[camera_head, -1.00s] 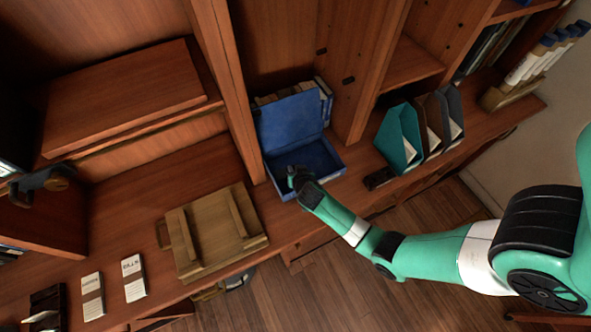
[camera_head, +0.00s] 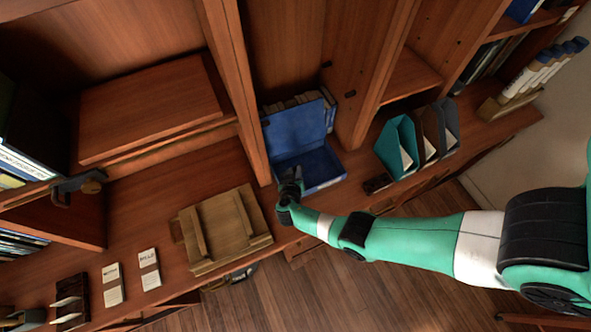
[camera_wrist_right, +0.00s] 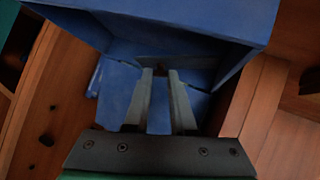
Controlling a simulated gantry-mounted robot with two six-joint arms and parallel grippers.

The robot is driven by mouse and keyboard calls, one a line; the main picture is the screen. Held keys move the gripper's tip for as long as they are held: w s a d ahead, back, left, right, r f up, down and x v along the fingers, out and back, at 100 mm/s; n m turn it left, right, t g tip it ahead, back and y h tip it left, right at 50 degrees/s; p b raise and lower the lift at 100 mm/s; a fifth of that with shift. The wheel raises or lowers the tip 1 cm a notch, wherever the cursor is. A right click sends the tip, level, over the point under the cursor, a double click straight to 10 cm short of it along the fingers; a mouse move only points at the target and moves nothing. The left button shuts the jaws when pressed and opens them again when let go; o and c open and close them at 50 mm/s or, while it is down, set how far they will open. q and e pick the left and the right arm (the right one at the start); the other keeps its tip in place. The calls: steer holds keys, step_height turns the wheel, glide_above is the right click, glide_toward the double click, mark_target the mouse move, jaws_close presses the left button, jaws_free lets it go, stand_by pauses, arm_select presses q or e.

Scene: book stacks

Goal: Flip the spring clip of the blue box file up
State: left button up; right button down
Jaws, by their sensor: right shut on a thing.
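The blue box file stands open on the desk in the head view, with its lid (camera_head: 293,130) raised at the back and its tray (camera_head: 322,170) in front. My right gripper (camera_head: 290,180) is at the tray's front left part. In the right wrist view, the blue file (camera_wrist_right: 180,22) surrounds the fingers, and the right gripper (camera_wrist_right: 162,72) is shut on a thin grey-blue plate (camera_wrist_right: 195,63), apparently the spring clip, inside the file. The clip's exact tilt is hard to tell. In the head view the clip is too small to make out. My left gripper is not in view.
A wooden upright (camera_head: 238,90) stands close left of the file. A teal magazine file (camera_head: 398,145) and darker ones stand to the right.

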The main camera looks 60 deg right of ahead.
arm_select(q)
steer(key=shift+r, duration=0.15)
arm_select(e)
steer(key=shift+r, duration=0.1)
stand_by(0.3)
steer(key=c, duration=0.7)
jaws_free()
steer(key=shift+c, duration=0.2)
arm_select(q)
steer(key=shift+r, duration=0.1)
